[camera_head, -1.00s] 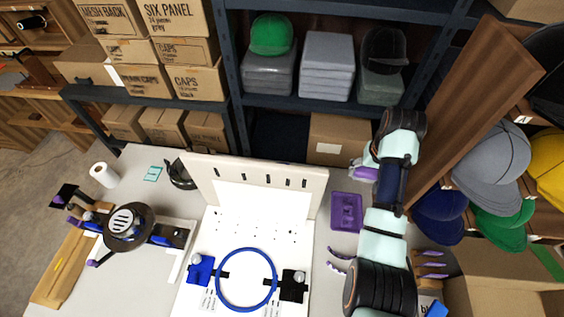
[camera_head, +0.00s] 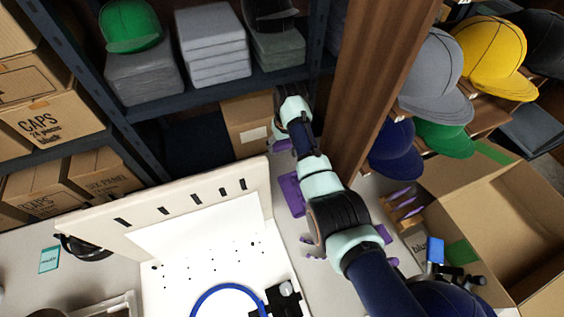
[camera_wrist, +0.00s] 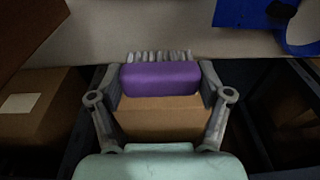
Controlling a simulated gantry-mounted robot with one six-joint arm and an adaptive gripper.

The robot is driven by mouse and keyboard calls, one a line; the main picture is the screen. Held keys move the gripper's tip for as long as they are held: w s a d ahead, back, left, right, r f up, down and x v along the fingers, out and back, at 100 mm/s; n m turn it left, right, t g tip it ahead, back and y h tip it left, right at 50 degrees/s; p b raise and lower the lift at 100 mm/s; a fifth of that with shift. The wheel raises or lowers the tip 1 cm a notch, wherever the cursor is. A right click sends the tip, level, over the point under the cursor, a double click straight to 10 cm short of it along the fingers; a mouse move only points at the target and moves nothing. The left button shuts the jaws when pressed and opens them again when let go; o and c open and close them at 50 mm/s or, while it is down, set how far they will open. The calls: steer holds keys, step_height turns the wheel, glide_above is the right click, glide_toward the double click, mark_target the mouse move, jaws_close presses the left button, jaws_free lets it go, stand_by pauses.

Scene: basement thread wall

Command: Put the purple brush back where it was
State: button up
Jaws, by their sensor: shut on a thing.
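The purple brush (camera_wrist: 160,77) shows in the wrist view as a purple block with grey bristles along its far side. My gripper (camera_wrist: 161,84) is shut on it, one finger at each end. In the head view my gripper (camera_head: 277,148) hangs at the far side of the work table, in front of a cardboard box, and only a little purple shows there. A flat purple tray (camera_head: 290,194) lies on the table beside the white upright board, partly hidden by my arm.
The white board (camera_head: 180,213) stands left of my arm, with a blue hoop (camera_head: 228,292) in front. A wooden post (camera_head: 375,85) and caps are close on the right. Shelves with a cardboard box (camera_head: 247,122) stand behind. An open carton (camera_head: 500,205) sits at the right.

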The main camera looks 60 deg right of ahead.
mark_target(285, 145)
step_height(285, 145, down, 8)
steer(key=b, duration=0.2)
steer(key=shift+r+b, duration=0.25)
steer(key=shift+b, duration=0.1)
steer(key=shift+f, duration=0.1)
steer(key=o, duration=1.2)
steer(key=r+p, duration=0.2)
steer(key=r, duration=0.2)
steer(key=s+r+p, duration=0.1)
steer(key=r+p, duration=0.1)
steer(key=r, duration=0.2)
steer(key=a+r+p, duration=0.1)
steer(key=r+p, duration=0.1)
steer(key=r, duration=0.2)
steer(key=shift+s+r, duration=0.1)
steer(key=shift+s, duration=0.05)
